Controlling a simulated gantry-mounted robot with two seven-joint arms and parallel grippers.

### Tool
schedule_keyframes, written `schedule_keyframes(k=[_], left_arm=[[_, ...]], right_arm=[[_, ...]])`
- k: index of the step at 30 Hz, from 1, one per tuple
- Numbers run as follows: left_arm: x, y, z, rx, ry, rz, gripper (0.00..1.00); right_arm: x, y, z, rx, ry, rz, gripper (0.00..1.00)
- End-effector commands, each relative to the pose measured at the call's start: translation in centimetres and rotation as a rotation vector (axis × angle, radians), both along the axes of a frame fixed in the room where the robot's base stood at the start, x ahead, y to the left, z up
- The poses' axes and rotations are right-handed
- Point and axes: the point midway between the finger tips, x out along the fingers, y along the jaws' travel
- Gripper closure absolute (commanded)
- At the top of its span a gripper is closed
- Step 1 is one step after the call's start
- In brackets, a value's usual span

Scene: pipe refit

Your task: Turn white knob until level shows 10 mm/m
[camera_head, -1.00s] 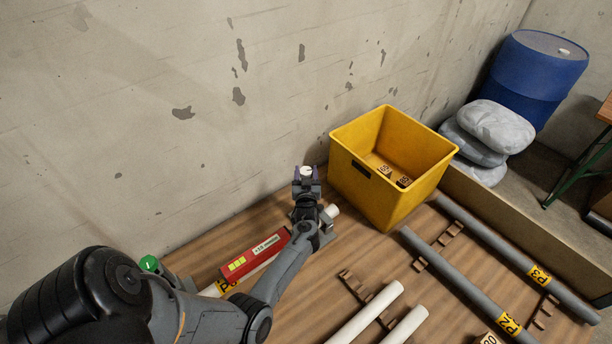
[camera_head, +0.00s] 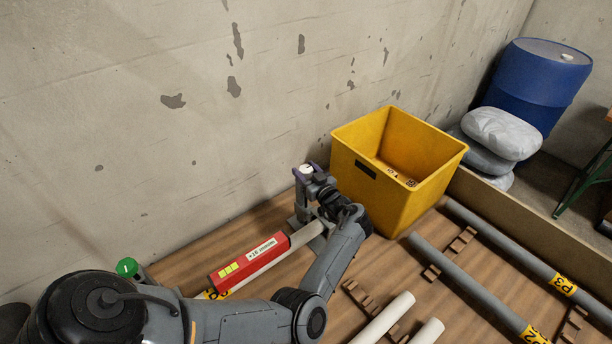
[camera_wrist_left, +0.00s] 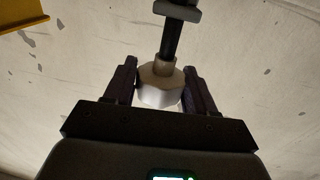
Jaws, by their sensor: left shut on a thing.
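The white knob (camera_head: 306,169) stands at the top of a grey support by the wall. My left gripper (camera_head: 308,172) is shut on it, with the dark fingers on either side. In the left wrist view the white knob (camera_wrist_left: 160,92) is between the two fingers (camera_wrist_left: 160,90), with a dark threaded-looking stem beyond it. The red level (camera_head: 245,262) lies along a white pipe (camera_head: 306,234), left of the gripper. Its display (camera_head: 261,249) seems to read +16 mm/m, in small print. My right gripper is not in view.
A green knob (camera_head: 127,267) stands at the level's left. A yellow bin (camera_head: 395,170) with small blocks inside is close to the right of my left gripper. White pipe ends and grey pipes (camera_head: 480,290) lie on the wooden surface. The wall is close behind.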

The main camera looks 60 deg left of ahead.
Motion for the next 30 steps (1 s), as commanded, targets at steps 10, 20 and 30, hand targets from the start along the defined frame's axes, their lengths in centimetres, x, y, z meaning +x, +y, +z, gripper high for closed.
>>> schedule_keyframes(k=[10,20,30], left_arm=[[0.0,0.0,-0.1,-0.003,0.000,0.001,0.75],[0.0,0.0,0.0,-0.001,0.000,0.001,0.24],[0.0,-2.0,0.0,-0.002,0.000,0.000,0.24]], right_arm=[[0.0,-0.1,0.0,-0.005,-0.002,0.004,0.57],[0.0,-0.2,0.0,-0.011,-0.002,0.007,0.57],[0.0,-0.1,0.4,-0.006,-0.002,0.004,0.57]])
